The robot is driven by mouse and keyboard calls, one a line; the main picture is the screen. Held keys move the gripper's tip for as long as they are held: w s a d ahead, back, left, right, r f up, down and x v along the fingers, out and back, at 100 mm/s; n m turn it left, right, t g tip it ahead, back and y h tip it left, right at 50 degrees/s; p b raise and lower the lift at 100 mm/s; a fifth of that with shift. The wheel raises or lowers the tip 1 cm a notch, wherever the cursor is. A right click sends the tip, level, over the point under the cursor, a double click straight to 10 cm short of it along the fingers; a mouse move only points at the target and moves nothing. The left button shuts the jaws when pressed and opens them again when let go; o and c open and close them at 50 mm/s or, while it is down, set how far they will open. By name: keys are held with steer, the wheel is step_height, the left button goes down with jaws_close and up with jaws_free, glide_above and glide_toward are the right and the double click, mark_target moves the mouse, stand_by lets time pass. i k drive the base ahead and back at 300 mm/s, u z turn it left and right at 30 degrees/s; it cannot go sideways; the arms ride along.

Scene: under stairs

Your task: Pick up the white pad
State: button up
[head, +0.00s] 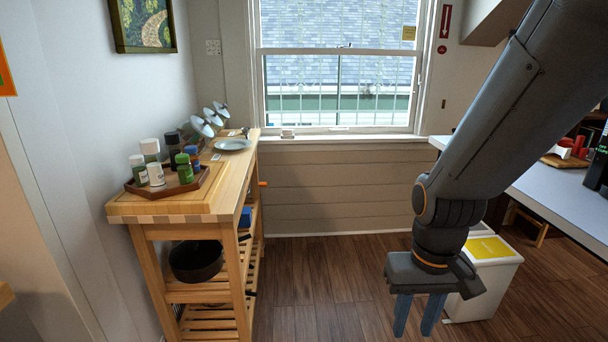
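My gripper (417,314) hangs at the lower right with its two blue fingers pointing down. The fingers stand apart with nothing seen between them. I cannot clearly make out a white pad. A small whitish item (288,134) lies on the window sill, far beyond and to the left of my gripper; it is too small to tell whether it is a pad.
A wooden cart (183,208) on the left holds a tray of bottles (166,184), a plate (232,144) and a dark pot (196,262). A white bin (496,272) stands behind my gripper. A white counter (567,197) is at right. The wooden floor (325,280) between is clear.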

mark_target(287, 134)
steer(key=u, duration=0.05)
steer(key=i, duration=3.5)
steer(key=u, duration=0.3)
steer(key=i, duration=1.25)
steer(key=u, duration=0.15)
